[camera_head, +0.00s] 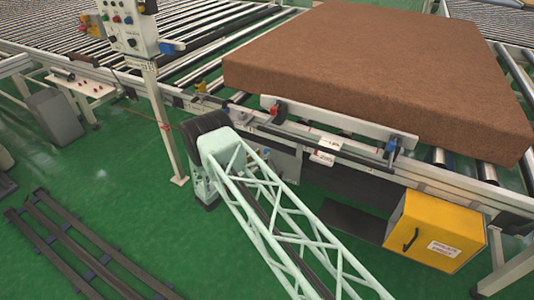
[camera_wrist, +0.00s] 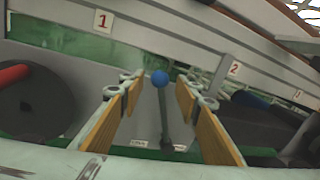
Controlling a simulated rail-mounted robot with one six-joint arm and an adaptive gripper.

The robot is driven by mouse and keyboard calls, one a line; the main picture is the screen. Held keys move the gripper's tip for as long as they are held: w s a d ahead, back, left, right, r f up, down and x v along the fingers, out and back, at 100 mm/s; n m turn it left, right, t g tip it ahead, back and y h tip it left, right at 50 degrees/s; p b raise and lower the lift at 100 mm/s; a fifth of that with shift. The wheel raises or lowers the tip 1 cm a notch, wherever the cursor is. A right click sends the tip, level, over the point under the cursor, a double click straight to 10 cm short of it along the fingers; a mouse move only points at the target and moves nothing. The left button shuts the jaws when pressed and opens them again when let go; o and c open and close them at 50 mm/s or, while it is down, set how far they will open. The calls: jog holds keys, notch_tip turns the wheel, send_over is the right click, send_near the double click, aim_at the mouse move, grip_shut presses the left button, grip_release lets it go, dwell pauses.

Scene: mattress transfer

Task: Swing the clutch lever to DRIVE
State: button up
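A lever with a blue ball knob (camera_wrist: 160,78) and a thin grey stem stands in the middle of the wrist view; I take it to be the clutch lever. My gripper (camera_wrist: 158,88) is open, with one tan-padded finger on each side of the lever. Gaps show between the knob and both fingers, so I see no contact. Small white labels (camera_wrist: 180,148) near the stem's lower end are too small to read. In the head view I cannot make out this lever or my gripper near the end of my lattice arm.
A large brown mattress (camera_head: 380,60) lies on the roller conveyor (camera_head: 450,178). A control panel on a post (camera_head: 130,25) stands at left, and a yellow box (camera_head: 432,230) at lower right. A numbered rail (camera_wrist: 150,32) crosses the wrist view. Green floor (camera_head: 110,185) is open at left.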

aim_at(265, 153)
jog(key=shift+b+x, duration=0.45)
jog(key=shift+x, duration=1.95)
jog(key=shift+c, duration=0.9)
grip_shut()
